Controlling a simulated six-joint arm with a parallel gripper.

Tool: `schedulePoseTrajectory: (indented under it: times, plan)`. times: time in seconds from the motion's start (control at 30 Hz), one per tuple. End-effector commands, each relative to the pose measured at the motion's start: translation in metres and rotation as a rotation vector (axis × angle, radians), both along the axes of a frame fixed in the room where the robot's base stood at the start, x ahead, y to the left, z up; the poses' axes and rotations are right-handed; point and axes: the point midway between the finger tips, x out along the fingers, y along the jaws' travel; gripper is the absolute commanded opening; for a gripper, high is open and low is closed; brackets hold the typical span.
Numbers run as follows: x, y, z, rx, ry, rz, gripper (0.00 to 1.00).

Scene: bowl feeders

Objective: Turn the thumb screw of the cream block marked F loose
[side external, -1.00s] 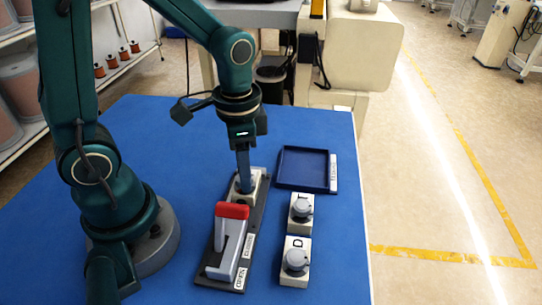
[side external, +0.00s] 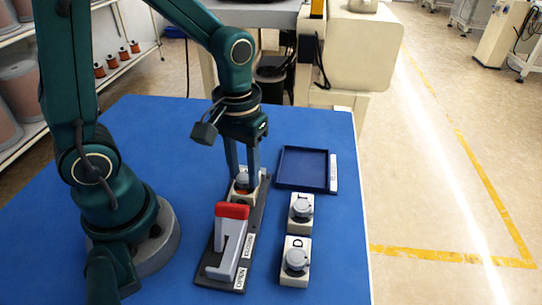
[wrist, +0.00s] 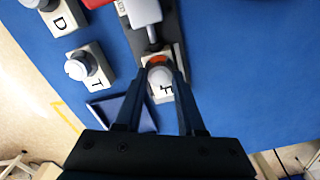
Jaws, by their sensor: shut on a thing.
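The cream block marked F (wrist: 166,98) sits on the dark base plate (side external: 258,215), at the end beyond the toggle clamp; it also shows in the side view (side external: 237,198). Its grey thumb screw (wrist: 160,76), with an orange-red part beside it, is on top. My gripper (wrist: 159,73) points down over the block, one finger on each side of the thumb screw, shut on it. In the side view my gripper (side external: 242,182) partly hides the screw and the block. The clamp (side external: 231,240) has a grey lever and a red grip (side external: 232,210).
Cream blocks marked T (side external: 301,226) and D (side external: 294,276), each with a grey knob, stand right of the plate. An empty dark blue tray (side external: 304,150) lies behind them. OPEN and CLOSED labels are on the plate. Blue table is clear at the front right.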

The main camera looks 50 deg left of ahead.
Motion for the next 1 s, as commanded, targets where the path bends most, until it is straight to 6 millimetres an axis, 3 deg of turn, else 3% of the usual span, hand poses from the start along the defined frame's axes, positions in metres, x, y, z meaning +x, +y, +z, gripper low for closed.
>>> schedulePoseTrajectory:
  times: [0.7,0.73,0.8,1.0]
  plan:
    - [-0.0012,-0.0002,-0.0005,0.000,0.005,0.072,0.00]
    - [-0.0011,-0.0002,-0.0004,0.000,0.004,0.072,0.50]
    - [-0.0010,-0.0002,-0.0004,-0.001,0.004,0.072,0.69]
    - [-0.0005,-0.0001,-0.0002,0.000,0.002,0.071,0.69]
